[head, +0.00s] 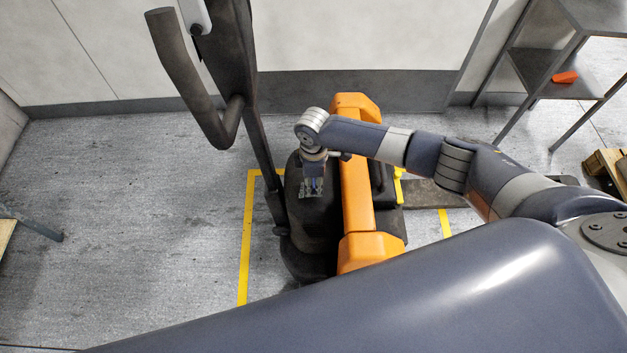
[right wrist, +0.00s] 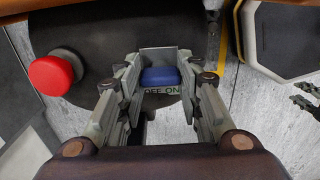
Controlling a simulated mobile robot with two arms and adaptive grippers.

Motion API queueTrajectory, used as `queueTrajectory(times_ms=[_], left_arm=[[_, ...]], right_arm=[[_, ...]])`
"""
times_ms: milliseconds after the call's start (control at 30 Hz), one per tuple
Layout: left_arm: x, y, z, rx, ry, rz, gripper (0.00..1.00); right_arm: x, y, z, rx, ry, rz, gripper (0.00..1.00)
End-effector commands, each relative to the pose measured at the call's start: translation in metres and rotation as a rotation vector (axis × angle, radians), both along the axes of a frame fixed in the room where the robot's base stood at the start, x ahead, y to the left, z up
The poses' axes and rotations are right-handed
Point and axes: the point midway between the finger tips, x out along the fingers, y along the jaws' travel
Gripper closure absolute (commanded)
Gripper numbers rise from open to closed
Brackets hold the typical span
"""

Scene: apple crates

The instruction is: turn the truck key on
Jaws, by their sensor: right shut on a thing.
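The truck is a dark and orange machine (head: 357,200) on the floor in the middle of the head view, with a tall dark mast and handle (head: 232,65) at its left. My right gripper (head: 313,187) points down at its dark top. In the right wrist view, my right gripper (right wrist: 159,76) is shut on the blue key (right wrist: 160,77), with a fingertip on each side. An "OFF ON" label (right wrist: 162,92) shows just below the key; which way the key is turned I cannot tell. Finger-like parts, perhaps of my left gripper (right wrist: 306,97), show at the right edge, cut off.
A red round button (right wrist: 52,73) is left of the key on the dark housing. Yellow floor tape (head: 246,240) runs around the truck. A grey shelf (head: 560,70) with an orange item stands at the back right. Floor to the left is mostly clear.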

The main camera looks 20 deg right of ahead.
Motion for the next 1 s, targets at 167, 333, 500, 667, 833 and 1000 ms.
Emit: queueTrajectory(times_ms=[167, 333, 500, 667, 833, 1000], left_arm=[[0.008, -0.001, 0.005, -0.002, -0.012, 0.001, 0.6], [0.014, -0.002, 0.015, -0.003, -0.023, 0.001, 0.6], [0.014, -0.002, 0.029, -0.004, -0.023, 0.002, 0.6], [0.013, -0.002, 0.042, -0.004, -0.021, 0.002, 0.6], [0.012, -0.002, 0.055, -0.003, -0.018, 0.001, 0.6], [0.01, -0.002, 0.066, -0.002, -0.015, 0.001, 0.6]], right_arm=[[0.0, 0.0, 0.001, 0.001, 0.002, -0.031, 0.91], [-0.001, 0.001, 0.002, 0.002, 0.004, -0.112, 0.91], [-0.002, 0.002, 0.003, 0.002, 0.004, -0.243, 0.91], [-0.002, 0.002, 0.003, 0.001, 0.005, -0.394, 0.91], [-0.002, 0.002, 0.003, 0.002, 0.004, -0.556, 0.91], [-0.002, 0.002, 0.003, 0.002, 0.004, -0.717, 0.91]])
